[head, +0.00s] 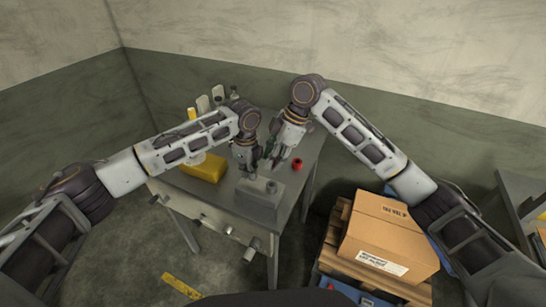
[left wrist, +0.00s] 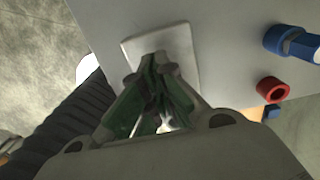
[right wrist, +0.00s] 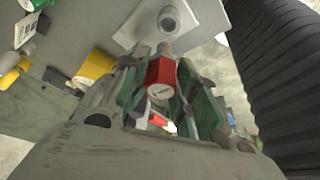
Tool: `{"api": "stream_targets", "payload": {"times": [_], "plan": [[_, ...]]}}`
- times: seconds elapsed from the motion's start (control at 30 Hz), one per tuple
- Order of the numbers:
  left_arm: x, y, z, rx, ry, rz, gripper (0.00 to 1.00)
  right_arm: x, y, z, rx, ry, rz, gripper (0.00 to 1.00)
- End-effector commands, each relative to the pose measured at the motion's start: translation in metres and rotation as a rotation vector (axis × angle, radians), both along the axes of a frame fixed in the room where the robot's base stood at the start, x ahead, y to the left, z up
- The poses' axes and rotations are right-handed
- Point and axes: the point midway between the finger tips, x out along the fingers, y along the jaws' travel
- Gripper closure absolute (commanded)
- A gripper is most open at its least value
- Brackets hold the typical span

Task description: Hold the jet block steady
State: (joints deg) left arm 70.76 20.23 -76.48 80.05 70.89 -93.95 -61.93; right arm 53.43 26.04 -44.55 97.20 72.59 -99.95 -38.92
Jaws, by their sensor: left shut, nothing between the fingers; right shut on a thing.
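The grey jet block (head: 262,192) sits on the table near its front edge. It shows as a pale square block under the fingers in the left wrist view (left wrist: 182,48), and with a round grey stub on it in the right wrist view (right wrist: 198,14). My left gripper (head: 250,174) is shut and empty, its tips over or against the block; contact is unclear. My right gripper (head: 276,160) is shut on a red piece with a pale round end (right wrist: 161,72), close to the block.
A red ring (head: 297,163) lies on the table (head: 300,181) to the right; a blue fitting (left wrist: 290,42) shows near it. A yellow box (head: 204,168) stands left of the block. A cardboard box (head: 385,235) on a pallet stands right of the table.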

Motion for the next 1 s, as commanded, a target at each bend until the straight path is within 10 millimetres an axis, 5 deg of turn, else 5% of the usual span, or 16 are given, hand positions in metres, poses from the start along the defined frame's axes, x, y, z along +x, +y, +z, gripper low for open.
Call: {"api": "stream_targets", "payload": {"times": [0.03,1.0], "plan": [[-0.005,-0.017,0.012,-0.027,-0.007,-0.026,1.0,-0.002,0.007,-0.005,0.008,0.004,0.006,1.0],[-0.006,-0.017,0.034,-0.027,-0.005,-0.026,1.0,-0.003,0.007,-0.004,0.01,0.004,0.009,1.0]]}}
